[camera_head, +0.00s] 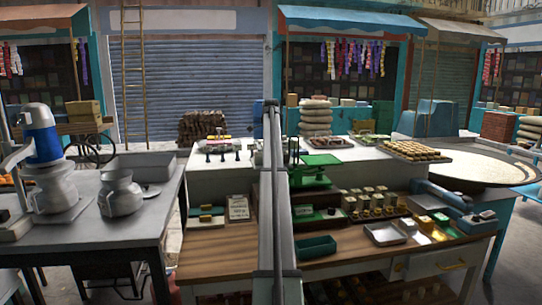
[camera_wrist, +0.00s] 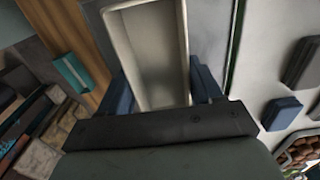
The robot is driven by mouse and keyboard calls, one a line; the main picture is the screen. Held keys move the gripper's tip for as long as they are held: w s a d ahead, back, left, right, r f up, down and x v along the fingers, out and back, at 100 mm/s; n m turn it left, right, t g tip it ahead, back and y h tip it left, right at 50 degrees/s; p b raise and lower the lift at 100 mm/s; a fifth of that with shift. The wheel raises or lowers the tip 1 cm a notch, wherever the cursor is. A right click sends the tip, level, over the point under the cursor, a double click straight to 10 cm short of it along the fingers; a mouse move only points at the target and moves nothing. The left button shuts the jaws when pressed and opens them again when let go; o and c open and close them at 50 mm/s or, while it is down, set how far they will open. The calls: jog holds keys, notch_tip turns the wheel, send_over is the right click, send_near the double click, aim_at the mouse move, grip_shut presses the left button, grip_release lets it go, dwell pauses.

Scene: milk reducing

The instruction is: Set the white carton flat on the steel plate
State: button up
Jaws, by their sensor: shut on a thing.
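In the wrist view my gripper (camera_wrist: 164,90) has its two blue fingers on either side of a pale, long, box-like thing, which I take to be the white carton (camera_wrist: 158,45). The gripper is shut on it. Its raised rim and sunken, shaded middle face the camera, and its near end is hidden behind the dark gripper body. I cannot make out the gripper or the carton in the head view. A shiny shallow metal tray (camera_head: 385,234) lies on the wooden counter there; I cannot tell whether it is the steel plate.
A wide round pan (camera_head: 470,166) stands at right. Metal pots (camera_head: 121,195) stand on the left table. The wrist view shows a teal block (camera_wrist: 73,73).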

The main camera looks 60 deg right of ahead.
jog(key=o, duration=1)
jog(key=shift+r, duration=0.1)
notch_tip(320, 180, up, 7)
jog(key=shift+r, duration=0.2)
